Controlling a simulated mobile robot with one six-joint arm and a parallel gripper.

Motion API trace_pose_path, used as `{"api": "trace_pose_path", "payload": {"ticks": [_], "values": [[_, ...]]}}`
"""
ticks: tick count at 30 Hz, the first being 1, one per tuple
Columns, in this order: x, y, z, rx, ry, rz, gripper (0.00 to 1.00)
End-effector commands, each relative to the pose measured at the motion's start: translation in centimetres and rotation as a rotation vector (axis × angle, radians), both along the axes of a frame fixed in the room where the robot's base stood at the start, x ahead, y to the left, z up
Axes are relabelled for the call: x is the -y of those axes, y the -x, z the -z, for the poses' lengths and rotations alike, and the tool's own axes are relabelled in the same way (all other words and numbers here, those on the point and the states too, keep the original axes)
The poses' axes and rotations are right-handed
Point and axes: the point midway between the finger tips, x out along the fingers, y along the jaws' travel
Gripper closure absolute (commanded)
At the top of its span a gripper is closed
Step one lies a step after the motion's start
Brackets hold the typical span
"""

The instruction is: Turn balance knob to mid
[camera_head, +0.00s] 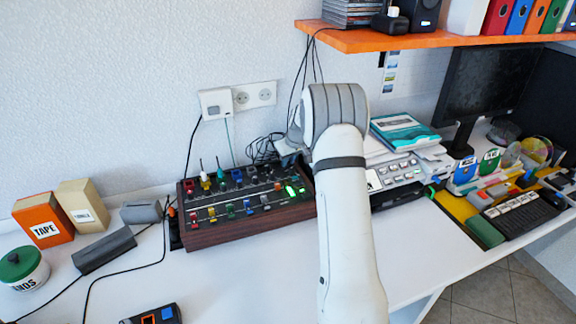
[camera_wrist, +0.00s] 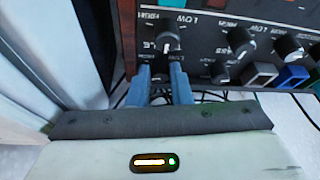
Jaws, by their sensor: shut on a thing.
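The dark control panel (camera_wrist: 205,55) fills the upper part of the wrist view. My gripper (camera_wrist: 160,70) has its two blue fingers close together at a black knob (camera_wrist: 167,42), taken to be the balance knob, and is shut on it. The knob has a short white pointer mark on its face. Its label is partly covered, and LOW is readable beside it. The pointer's exact setting is hard to tell. In the head view my arm hides the gripper and the knob. The mixer-like console (camera_head: 240,229) with wooden sides stands just left of my arm.
In the head view, a white office machine (camera_head: 400,170) stands right of my arm, under an orange shelf (camera_head: 400,42). The table front is partly clear.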

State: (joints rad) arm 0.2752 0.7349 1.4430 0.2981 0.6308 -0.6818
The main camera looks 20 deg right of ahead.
Motion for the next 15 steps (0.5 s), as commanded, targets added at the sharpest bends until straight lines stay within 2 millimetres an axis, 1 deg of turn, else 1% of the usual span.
{"api": "trace_pose_path", "payload": {"ticks": [9,10,13,15], "values": [[0.04,0.03,-0.06,0.000,0.000,-0.008,1.00],[0.05,0.03,-0.06,0.000,0.000,-0.008,0.81],[0.06,0.03,-0.06,0.000,0.000,-0.008,0.72],[0.07,0.02,-0.06,0.000,0.000,-0.007,0.72]]}}
